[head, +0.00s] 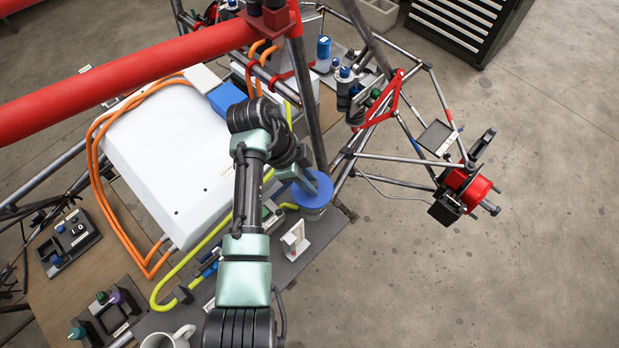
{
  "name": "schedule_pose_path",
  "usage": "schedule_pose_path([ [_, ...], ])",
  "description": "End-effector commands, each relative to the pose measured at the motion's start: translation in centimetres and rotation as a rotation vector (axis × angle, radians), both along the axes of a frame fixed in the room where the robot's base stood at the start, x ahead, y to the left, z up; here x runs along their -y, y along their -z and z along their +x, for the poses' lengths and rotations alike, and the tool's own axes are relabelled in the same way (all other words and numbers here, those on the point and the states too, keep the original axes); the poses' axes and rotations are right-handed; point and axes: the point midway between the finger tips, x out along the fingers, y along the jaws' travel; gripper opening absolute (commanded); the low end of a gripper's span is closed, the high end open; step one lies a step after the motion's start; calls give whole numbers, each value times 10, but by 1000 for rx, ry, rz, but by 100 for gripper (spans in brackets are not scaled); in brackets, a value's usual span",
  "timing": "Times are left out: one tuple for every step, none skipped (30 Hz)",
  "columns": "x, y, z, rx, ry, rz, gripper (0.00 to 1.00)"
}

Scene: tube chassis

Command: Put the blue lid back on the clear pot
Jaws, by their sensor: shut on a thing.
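The round blue lid (317,189) is right of the white box, at the end of my arm. My gripper (303,181) is shut on the lid at its left side; the fingertips are partly hidden by my wrist. The clear pot (314,214) shows as a pale bluish rim and wall just below the lid in the picture. The lid covers most of the pot from this view. I cannot tell whether the lid touches the pot's rim or hangs slightly above it.
A big white box (165,150) with orange cables stands left of my arm. A small white stand (295,240) is near the pot, and a white mug (168,338) is at the front. Steel chassis tubes (305,100) pass close behind the lid.

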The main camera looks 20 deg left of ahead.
Motion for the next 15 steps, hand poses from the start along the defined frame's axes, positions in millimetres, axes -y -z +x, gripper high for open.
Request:
schedule_pose_path([
  [0,2,0,0,0,0,0],
  [0,3,0,0,0,0,0],
  [0,3,0,0,0,0,0],
  [0,4,0,0,0,0,0],
  [0,5,0,0,0,0,0],
  [0,5,0,0,0,0,0],
  [0,4,0,0,0,0,31],
  [0,4,0,0,0,0,36],
  [0,4,0,0,0,0,38],
  [0,4,0,0,0,0,38],
  [0,4,0,0,0,0,38],
  [0,4,0,0,0,0,38],
  [0,4,0,0,0,0,38],
  [0,4,0,0,0,0,38],
  [0,4,0,-1,0,0,38],
])
